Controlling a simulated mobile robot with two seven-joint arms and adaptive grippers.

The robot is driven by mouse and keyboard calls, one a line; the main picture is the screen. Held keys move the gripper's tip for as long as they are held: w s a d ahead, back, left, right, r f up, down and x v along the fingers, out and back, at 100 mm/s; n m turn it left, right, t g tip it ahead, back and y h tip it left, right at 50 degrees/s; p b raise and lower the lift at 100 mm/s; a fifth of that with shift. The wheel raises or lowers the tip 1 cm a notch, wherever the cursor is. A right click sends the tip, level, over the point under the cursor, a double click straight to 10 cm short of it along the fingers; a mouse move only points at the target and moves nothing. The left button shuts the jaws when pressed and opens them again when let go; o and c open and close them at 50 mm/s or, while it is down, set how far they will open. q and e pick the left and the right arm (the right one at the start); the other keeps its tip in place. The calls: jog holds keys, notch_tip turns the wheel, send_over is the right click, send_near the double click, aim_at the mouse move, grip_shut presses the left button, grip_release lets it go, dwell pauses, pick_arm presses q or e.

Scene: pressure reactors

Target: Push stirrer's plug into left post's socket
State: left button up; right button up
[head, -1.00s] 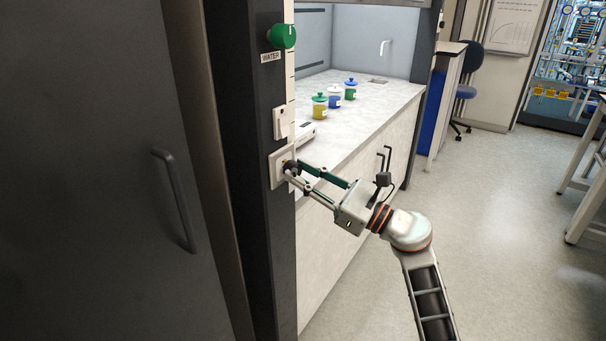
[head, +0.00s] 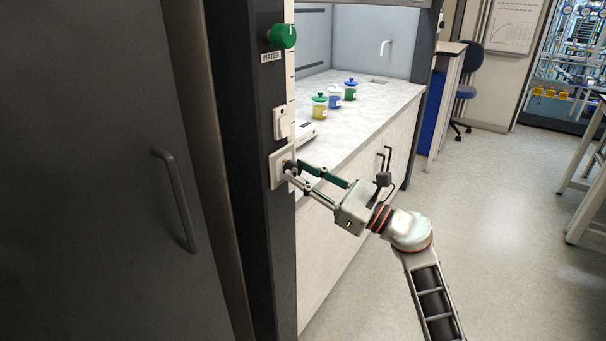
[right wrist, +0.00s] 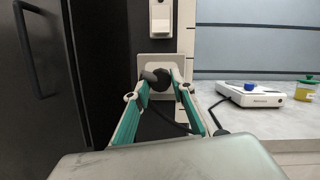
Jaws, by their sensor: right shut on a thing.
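The stirrer's plug (right wrist: 161,79) is a dark round piece between the fingertips of my right gripper (right wrist: 160,86), which is shut on it. In the head view my right gripper (head: 291,171) has its fingertips right at the socket (head: 277,169), a pale plate on the dark left post (head: 262,130). The socket plate also shows behind the plug in the right wrist view (right wrist: 156,60). The fingers hide the contact, so I cannot tell how deep the plug sits. A black cable runs from it towards the white stirrer (right wrist: 252,94) on the counter. My left gripper is not in view.
A white switch (head: 281,123) and a green water knob (head: 283,36) sit above the socket on the post. A grey door with a handle (head: 175,200) stands at the left. Several lidded jars (head: 335,97) stand on the counter (head: 375,95).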

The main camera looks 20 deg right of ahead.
jog(key=shift+w+a, duration=0.25)
jog(key=shift+w, duration=0.1)
dwell(0.5)
jog(key=o, duration=1.1)
jog(key=v, duration=1.2)
